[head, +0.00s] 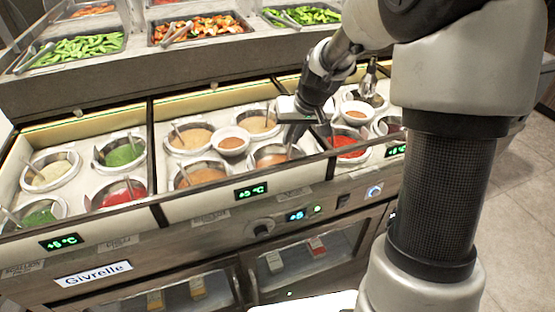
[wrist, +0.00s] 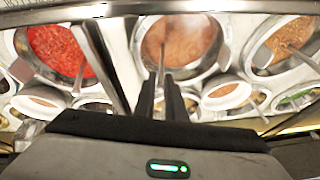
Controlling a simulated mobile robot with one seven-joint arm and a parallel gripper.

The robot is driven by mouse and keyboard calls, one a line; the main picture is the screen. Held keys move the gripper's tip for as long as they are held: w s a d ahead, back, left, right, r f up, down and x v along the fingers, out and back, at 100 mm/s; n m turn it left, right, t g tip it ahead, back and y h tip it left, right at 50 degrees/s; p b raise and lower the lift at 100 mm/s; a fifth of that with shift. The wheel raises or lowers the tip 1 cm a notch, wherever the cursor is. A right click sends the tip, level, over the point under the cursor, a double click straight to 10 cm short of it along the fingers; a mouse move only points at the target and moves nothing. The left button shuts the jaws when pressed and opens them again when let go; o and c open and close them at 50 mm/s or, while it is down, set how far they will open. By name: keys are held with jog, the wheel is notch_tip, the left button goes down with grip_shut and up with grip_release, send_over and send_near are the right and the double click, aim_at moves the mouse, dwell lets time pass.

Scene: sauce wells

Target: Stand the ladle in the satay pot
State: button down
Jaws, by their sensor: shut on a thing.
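My gripper (head: 291,138) hangs over the front pot (head: 252,163) of orange-brown sauce in the middle section of the counter. In the wrist view its dark fingers (wrist: 168,95) are shut on the thin handle of a ladle (wrist: 161,62). The handle runs from the fingers toward the brown sauce inside that steel pot, which also shows in the wrist view (wrist: 224,42). The ladle's bowl is not visible, and I cannot tell how deep it sits. Several pots hold similar brown sauces and the labels are unreadable, so I cannot tell which is satay.
A small bowl (head: 231,142) stands between the middle pots, close to my gripper. A red sauce pot (head: 351,146) lies to the right, beyond a divider. Other pots, such as the green one (head: 124,154), hold their own ladles. Food trays (head: 205,27) line the shelf behind.

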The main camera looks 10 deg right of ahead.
jog(key=shift+f, duration=0.2)
jog(key=c, duration=1.7)
grip_release()
jog(key=shift+o, duration=0.3)
jog(key=o, duration=0.6)
jog(key=shift+c, duration=0.2)
jog(key=shift+d, duration=0.1)
jog(key=shift+r, duration=0.1)
